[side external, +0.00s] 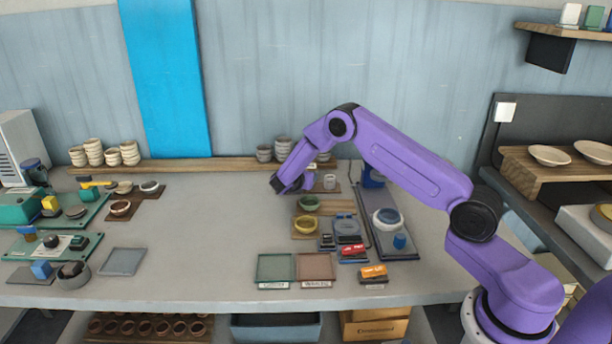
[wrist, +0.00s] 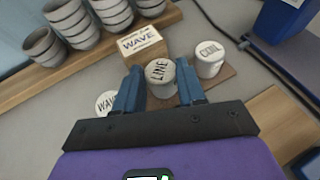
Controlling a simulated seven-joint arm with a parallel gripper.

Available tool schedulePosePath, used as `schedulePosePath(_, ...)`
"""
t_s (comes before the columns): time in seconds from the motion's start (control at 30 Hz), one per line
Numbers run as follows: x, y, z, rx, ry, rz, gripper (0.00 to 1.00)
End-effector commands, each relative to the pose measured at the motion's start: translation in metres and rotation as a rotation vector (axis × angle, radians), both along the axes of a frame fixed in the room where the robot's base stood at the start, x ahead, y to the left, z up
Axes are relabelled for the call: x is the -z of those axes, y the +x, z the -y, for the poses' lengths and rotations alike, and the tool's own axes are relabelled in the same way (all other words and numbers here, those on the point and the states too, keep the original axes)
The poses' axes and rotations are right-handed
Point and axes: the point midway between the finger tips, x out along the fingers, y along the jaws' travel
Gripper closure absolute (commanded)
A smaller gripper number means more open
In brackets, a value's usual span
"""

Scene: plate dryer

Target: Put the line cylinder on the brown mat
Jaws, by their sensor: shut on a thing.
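The line cylinder (wrist: 160,70), white with "LINE" on its top, sits between the two blue fingers of my gripper (wrist: 159,78) in the wrist view. My gripper is shut on it. A white "COIL" cylinder (wrist: 209,58) stands just to its right, and a "WAVE" cylinder (wrist: 107,103) is partly hidden by the left finger. In the side view my gripper (side external: 290,185) is low near the back of the table, and the line cylinder cannot be made out there. A brown mat (side external: 316,267) lies near the front edge, right of a green mat (side external: 276,267).
A "WAVE" box (wrist: 141,43) and stacked grey cups (wrist: 75,22) are close behind the cylinders. Bowls (side external: 307,225), a grey device (side external: 347,229) and an orange block (side external: 373,271) stand around the mats.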

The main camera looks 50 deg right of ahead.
Motion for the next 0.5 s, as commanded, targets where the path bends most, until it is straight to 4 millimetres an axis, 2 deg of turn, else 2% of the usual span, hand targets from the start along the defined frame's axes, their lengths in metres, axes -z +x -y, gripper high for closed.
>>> schedulePosePath(0.5, 0.0061, 0.0004, -0.0002, 0.0, -0.001, 0.0, 0.93)
